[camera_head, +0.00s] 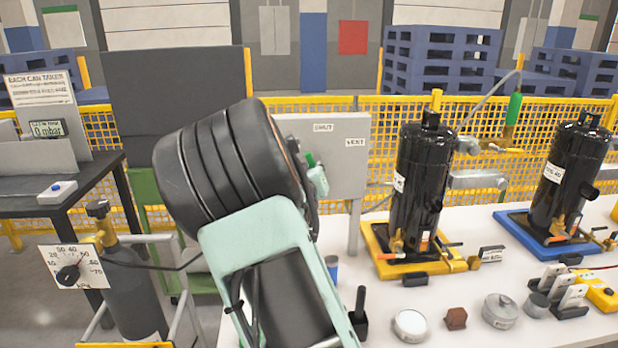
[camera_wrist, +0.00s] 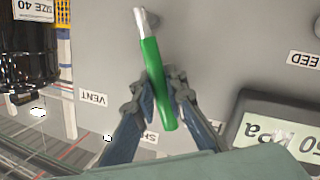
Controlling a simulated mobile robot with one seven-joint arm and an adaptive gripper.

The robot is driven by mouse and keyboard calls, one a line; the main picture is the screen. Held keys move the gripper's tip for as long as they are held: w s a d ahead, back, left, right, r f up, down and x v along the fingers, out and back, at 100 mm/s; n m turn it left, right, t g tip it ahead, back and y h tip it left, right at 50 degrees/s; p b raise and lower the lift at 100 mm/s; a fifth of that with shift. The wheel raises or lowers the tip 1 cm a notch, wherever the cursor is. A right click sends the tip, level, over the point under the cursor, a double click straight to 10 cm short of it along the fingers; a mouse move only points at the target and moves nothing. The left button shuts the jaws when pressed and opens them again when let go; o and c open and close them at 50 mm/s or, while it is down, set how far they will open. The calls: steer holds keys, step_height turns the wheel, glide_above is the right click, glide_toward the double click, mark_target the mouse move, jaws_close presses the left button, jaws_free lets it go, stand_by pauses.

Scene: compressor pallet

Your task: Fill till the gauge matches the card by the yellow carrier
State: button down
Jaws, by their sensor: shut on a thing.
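My gripper (camera_wrist: 160,100) is shut on the green handle (camera_wrist: 151,65) of a lever on the grey panel. The handle's free end points toward a label starting "SH", partly hidden by a finger; "VENT" (camera_wrist: 92,97) is to its left and "FEED" (camera_wrist: 303,60) to its right. In the head view the yellow carrier (camera_head: 375,262) holds a black compressor (camera_head: 413,185). A small dark card (camera_head: 491,254) stands beside it, too small to read.
A blue carrier (camera_head: 510,222) holds another black compressor (camera_head: 568,175). A cylinder (camera_head: 135,290) with a dial plate (camera_head: 75,267) stands at left. Small parts, including a round tin (camera_head: 410,325) and a brown block (camera_head: 456,318), lie along the white table's front. Yellow mesh fencing (camera_head: 350,105) runs behind.

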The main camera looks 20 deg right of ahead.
steer(key=shift+s+d+r+m+y+b, duration=0.15)
steer(key=shift+d+m+y+b, duration=0.1)
steer(key=shift+d+m+b, duration=0.3)
steer(key=shift+s+d+m+y+b, duration=0.2)
steer(key=shift+d+m+b, duration=0.15)
steer(key=shift+m+b, duration=0.45)
steer(key=shift+s+d+r+m+y+b, duration=0.1)
steer(key=shift+d+m+y+b, duration=0.15)
steer(key=shift+d+m+b, duration=0.4)
steer(key=shift+a, duration=0.15)
steer(key=c, duration=1.9)
jaws_free()
steer(key=shift+c, duration=0.2)
steer(key=v, duration=1.2)
steer(key=shift+r, duration=0.25)
steer(key=shift+f, duration=0.1)
